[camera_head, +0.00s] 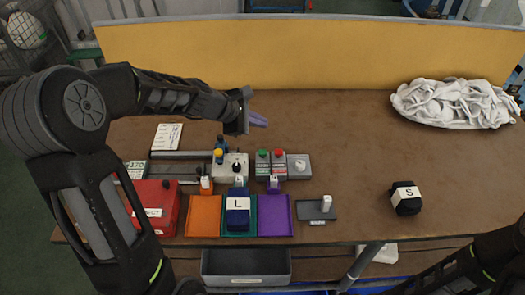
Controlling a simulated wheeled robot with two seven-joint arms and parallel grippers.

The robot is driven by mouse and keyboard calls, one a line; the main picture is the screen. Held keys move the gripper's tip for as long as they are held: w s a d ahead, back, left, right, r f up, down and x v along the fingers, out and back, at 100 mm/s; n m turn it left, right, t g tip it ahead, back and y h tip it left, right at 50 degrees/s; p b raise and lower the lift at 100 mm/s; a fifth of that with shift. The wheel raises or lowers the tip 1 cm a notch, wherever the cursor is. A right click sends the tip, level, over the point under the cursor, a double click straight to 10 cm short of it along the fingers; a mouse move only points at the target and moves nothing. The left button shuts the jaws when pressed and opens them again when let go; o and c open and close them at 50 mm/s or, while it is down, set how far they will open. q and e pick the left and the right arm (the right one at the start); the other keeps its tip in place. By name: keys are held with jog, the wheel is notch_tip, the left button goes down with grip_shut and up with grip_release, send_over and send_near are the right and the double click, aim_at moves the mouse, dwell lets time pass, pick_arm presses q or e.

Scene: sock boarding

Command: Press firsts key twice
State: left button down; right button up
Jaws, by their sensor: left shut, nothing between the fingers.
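No key that I can read as "firsts" shows. A small grey box with a green button (263,153) and one with a red button (278,153) stand side by side at the middle of the bench; their labels are too small to read. A grey box with a pale round knob (299,164) stands to their right. My left gripper (259,121) is shut and empty, its purple fingers pointing right, above the bench and behind these boxes in the picture. My right arm shows at the lower right corner; its gripper is out of view.
Orange (203,217), green (239,228) and purple (275,215) trays line the front edge. A dark block marked L (238,217) sits in the green one.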

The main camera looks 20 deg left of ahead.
pick_arm(q)
jog(key=b, duration=0.7)
send_over(260, 153)
notch_tip(260, 153, down, 7)
jog(key=shift+f, duration=0.2)
jog(key=shift+f+b, duration=0.45)
jog(key=shift+f, duration=0.2)
jog(key=shift+f, duration=0.15)
dwell(0.9)
jog(key=shift+f+b, duration=0.3)
jog(key=shift+b, duration=0.15)
jog(key=shift+f+b, duration=0.6)
jog(key=shift+f, duration=0.05)
dwell(0.7)
jog(key=shift+r, duration=0.1)
jog(key=shift+r+p, duration=1)
jog(key=shift+r, duration=0.1)
notch_tip(260, 153, up, 5)
jog(key=p, duration=0.4)
jog(key=shift+p, duration=0.3)
